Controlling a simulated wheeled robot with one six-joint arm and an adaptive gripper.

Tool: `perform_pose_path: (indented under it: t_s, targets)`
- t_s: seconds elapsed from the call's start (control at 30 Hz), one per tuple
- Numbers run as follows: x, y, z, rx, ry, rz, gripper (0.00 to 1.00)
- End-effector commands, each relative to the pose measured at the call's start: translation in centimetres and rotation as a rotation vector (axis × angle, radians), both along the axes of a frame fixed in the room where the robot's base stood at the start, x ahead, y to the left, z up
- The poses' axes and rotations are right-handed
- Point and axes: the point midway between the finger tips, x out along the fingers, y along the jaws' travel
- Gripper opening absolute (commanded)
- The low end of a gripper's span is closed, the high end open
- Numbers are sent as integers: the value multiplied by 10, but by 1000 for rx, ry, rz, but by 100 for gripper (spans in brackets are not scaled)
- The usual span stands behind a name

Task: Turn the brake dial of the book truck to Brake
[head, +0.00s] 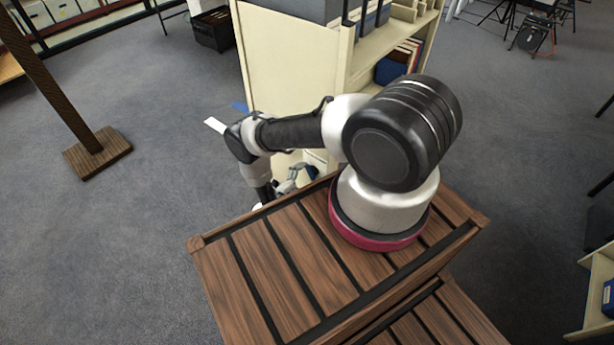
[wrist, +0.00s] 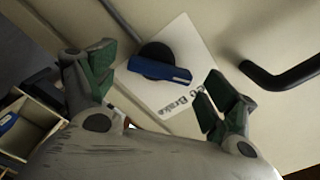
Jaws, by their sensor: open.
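The brake dial (wrist: 160,63) shows in the wrist view as a black round knob with a blue bar handle. The bar points right and slightly down in the picture. It sits on a white label plate (wrist: 190,45) on the cream panel of the book truck (head: 290,60). The word "Brake" is printed slanted below the bar, with partly hidden lettering beside it. My gripper (wrist: 158,80) is open, its green-padded fingers either side of the dial, apparently without touching it. In the head view my gripper (head: 290,182) is partly hidden low beside the truck.
A black bent handle (wrist: 285,78) sticks out right of the plate. Compartments with a blue item (wrist: 8,122) lie at lower left. The truck's shelves hold books (head: 400,62) and grey boxes (head: 300,8). A wooden post base (head: 98,153) stands left; carpet between is free.

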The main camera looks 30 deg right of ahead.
Motion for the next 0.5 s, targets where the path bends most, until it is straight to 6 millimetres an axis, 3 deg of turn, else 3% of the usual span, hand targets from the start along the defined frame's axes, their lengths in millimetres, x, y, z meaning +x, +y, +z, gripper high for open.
perform_pose_path:
  t_s: [0.3, 0.5]
  targets:
    - [1, -3, 0, 0, -1, 0, 84]
    - [1, -3, 0, 0, -1, 0, 47]
